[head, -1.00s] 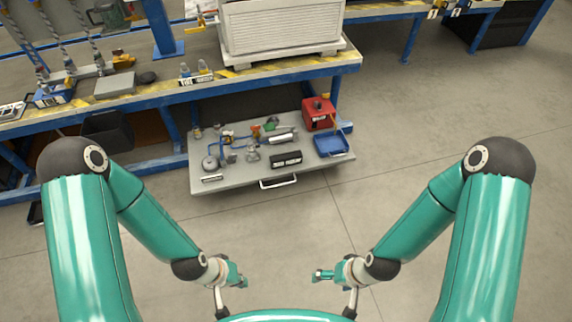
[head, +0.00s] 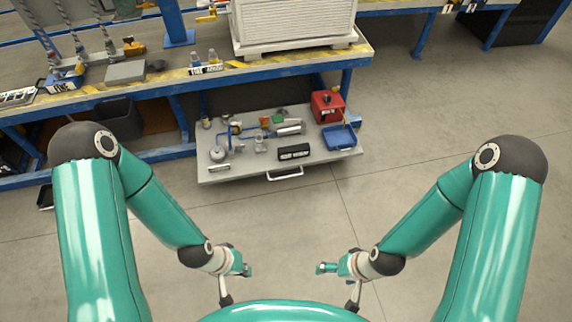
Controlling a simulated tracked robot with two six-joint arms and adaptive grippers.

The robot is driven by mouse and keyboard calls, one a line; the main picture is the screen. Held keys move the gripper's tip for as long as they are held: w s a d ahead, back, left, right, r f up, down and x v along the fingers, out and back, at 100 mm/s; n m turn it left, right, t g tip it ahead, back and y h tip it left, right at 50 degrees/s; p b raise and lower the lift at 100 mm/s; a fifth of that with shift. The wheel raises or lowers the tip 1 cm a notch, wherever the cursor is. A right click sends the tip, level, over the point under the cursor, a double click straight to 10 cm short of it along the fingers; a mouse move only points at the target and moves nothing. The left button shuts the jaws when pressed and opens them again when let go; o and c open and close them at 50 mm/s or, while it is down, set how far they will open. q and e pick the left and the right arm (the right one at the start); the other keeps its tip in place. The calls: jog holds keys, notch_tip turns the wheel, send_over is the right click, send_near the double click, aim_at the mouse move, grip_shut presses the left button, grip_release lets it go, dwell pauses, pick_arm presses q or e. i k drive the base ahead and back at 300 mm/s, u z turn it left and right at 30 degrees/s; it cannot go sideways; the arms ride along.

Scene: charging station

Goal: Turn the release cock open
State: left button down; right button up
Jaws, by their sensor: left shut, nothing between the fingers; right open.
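A grey pull-out tray (head: 245,173) under the bench carries a small assembly of blue pipework (head: 236,131) with several fittings. A small orange part (head: 265,122) and a green one (head: 279,114) sit among the pipes. Which fitting is the release cock is too small to tell. My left gripper (head: 248,270) is shut and empty, low in the head view, in front of the tray and well apart from it. My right gripper (head: 322,268) is open and empty at a similar height, also apart from the tray.
A red box (head: 327,106) and a blue bin (head: 340,137) stand at the tray's right. A black labelled block (head: 294,152) lies near its front handle (head: 285,173). The bench (head: 130,96) overhangs the tray's back. Bare floor (head: 420,120) lies to the right.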

aim_at(263, 120)
jog(key=u, duration=0.45)
jog(key=i, duration=0.95)
jog(key=u, duration=0.9)
jog(key=i, duration=1)
jog(key=z, duration=0.25)
